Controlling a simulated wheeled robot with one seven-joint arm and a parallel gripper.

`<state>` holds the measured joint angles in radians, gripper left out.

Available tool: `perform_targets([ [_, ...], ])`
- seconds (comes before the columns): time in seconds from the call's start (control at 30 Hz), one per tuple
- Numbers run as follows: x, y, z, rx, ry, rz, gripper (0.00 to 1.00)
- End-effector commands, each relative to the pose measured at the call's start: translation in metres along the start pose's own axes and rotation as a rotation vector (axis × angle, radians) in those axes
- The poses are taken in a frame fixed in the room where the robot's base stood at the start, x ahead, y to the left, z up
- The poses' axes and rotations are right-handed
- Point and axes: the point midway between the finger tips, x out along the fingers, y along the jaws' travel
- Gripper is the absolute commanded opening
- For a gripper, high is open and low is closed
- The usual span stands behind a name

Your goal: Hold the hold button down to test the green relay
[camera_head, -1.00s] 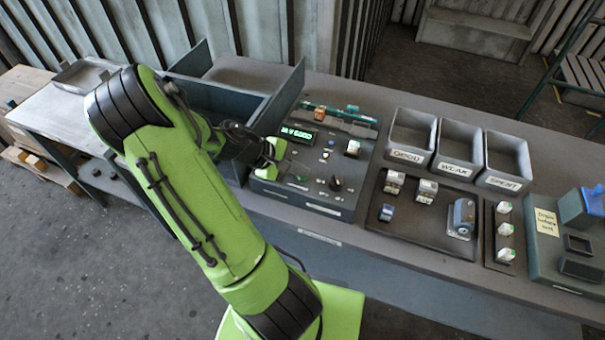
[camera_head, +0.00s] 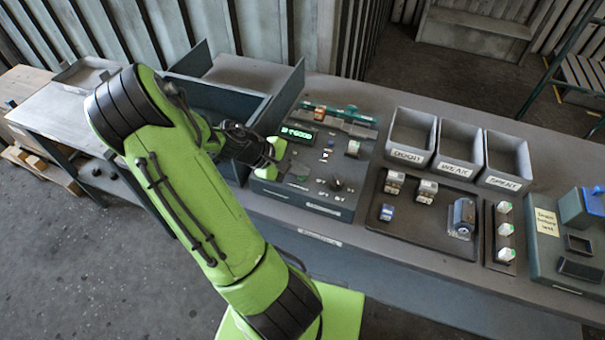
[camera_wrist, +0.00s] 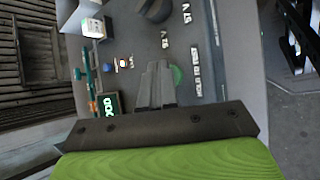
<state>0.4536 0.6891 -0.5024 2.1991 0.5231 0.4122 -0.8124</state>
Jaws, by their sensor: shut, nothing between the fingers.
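The tester (camera_head: 318,203) is a dark box on the bench with a lit green display (camera_head: 297,133) reading GOOD; the display also shows in the wrist view (camera_wrist: 110,104). A white relay with a green mark (camera_head: 353,148) sits on the tester's right side; it is at the upper left in the wrist view (camera_wrist: 93,27). My gripper (camera_wrist: 158,66) is shut and empty, its fingers pointing at the panel. A green round button (camera_wrist: 176,76) shows right beside the fingers, partly covered by them. I cannot tell whether they press it.
A black knob (camera_head: 336,184) and small labelled parts lie on the panel near my fingers. Bins marked GOOD (camera_head: 409,139), WEAK (camera_head: 459,150) and SPENT (camera_head: 507,161) stand to the right.

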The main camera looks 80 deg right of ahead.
Motion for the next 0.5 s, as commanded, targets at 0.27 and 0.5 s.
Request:
perform_targets([
  [0.27,-0.007,0.005,0.005,-0.001,0.000,-0.001,0.00],
  [0.5,-0.012,0.009,0.009,0.000,0.000,0.000,0.00],
])
